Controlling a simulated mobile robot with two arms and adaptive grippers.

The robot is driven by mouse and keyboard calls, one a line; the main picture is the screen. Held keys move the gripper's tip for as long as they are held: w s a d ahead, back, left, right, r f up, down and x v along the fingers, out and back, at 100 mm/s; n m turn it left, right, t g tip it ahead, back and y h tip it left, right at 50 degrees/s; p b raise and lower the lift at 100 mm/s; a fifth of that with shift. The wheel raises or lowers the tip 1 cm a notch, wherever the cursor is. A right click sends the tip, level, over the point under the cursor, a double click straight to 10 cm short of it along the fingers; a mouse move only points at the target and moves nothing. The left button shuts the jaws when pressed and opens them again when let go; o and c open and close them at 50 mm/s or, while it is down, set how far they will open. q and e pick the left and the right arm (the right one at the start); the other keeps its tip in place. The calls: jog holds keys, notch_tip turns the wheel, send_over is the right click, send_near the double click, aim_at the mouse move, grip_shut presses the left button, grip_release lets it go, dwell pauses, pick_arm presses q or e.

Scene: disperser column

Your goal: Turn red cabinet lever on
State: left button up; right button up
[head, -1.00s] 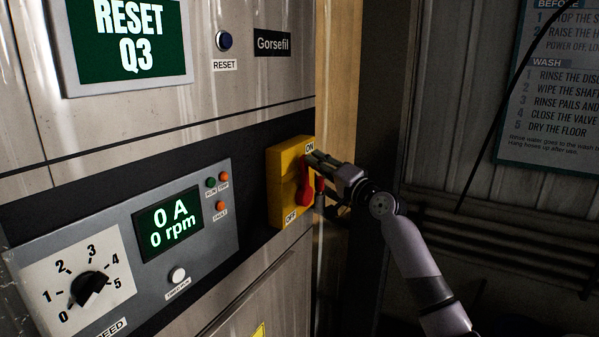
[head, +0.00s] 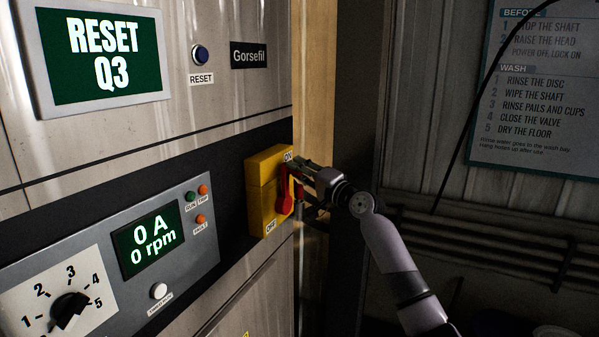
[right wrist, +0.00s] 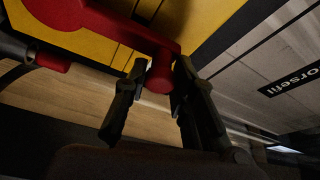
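The red lever (head: 284,198) is on a yellow switch box (head: 262,188) with an ON label at the top and an OFF label at the bottom. Its arm points up toward ON. In the right wrist view, the lever's round red knob (right wrist: 160,78) sits between the two fingers of my right gripper (right wrist: 157,88). The fingers are apart, with a narrow gap on the left of the knob; contact on the right is unclear. In the head view my right gripper (head: 302,172) is beside the box's top right, partly covering the lever's upper end. My left gripper is out of view.
A grey speed panel (head: 190,240) with a display reading 0 A and 0 rpm is left of the box. A wash-instruction sign (head: 535,90) hangs on the right wall.

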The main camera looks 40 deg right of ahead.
jog(key=shift+o, duration=1.2)
jog(key=shift+w+f, duration=0.1)
jog(key=s+f, duration=0.1)
jog(key=s, duration=1.1)
jog(key=shift+a+f, duration=0.15)
jog(key=shift+a, duration=0.1)
jog(key=shift+f, duration=0.1)
